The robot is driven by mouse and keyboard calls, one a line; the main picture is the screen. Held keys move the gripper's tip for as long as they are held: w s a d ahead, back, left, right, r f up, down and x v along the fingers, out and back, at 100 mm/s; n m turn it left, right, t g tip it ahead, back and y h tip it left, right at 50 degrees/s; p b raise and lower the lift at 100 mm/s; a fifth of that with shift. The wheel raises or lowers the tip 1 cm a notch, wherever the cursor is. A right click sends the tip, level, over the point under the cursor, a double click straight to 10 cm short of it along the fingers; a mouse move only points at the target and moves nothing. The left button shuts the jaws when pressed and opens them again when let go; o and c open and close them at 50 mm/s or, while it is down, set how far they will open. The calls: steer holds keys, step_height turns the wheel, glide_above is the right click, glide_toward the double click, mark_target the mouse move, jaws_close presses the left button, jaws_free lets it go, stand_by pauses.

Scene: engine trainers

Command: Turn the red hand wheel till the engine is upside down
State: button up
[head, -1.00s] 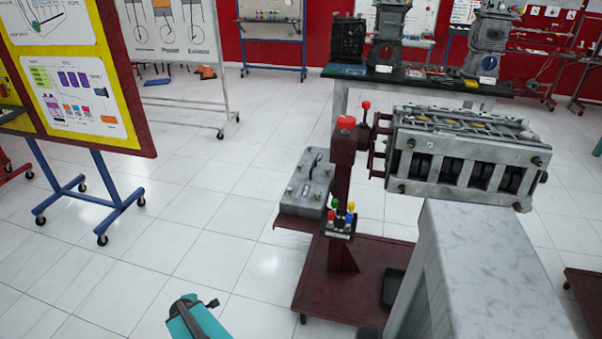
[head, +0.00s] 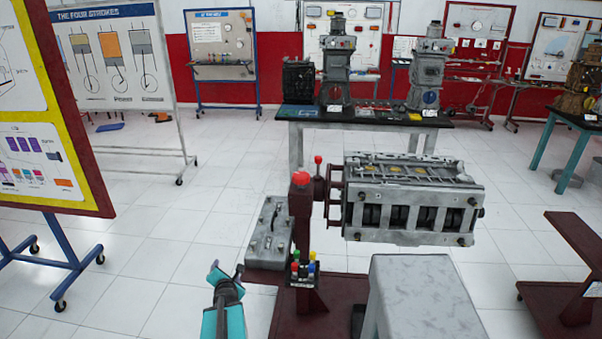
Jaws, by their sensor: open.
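The grey engine block (head: 412,213) is held sideways on a dark red stand (head: 306,230), clear of the floor. Its long side with dark openings faces me, and a ribbed face with yellow spots is on top. A bright red round part (head: 301,178) caps the post. A red ball-topped lever (head: 318,160) stands beside the dark red mount. I cannot make out a full hand wheel rim. My gripper (head: 228,270) is small in view at the lower middle, open and empty, left of the post and apart from it.
A grey metal unit (head: 268,236) sits on the stand's left side, with coloured caps (head: 303,268) below the post. A pale grey block (head: 418,290) stands before the engine. A yellow-red board (head: 60,150) is at left. White floor is clear between board and stand.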

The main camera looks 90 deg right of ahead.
steer(key=s+d+r+n+g+h+p, duration=0.1)
steer(key=s+d+r+n+h+p, duration=0.2)
steer(key=s+r, duration=1)
steer(key=s+d+r+n+g+h+p, duration=0.1)
steer(key=s+d+r+n+h+p, duration=0.2)
steer(key=s+r, duration=1.1)
steer(key=s+d+n+p, duration=0.1)
steer(key=d+p, duration=0.1)
steer(key=p, duration=0.1)
steer(key=shift+r, duration=0.3)
steer(key=shift+w+d, duration=0.15)
steer(key=shift+w, duration=0.1)
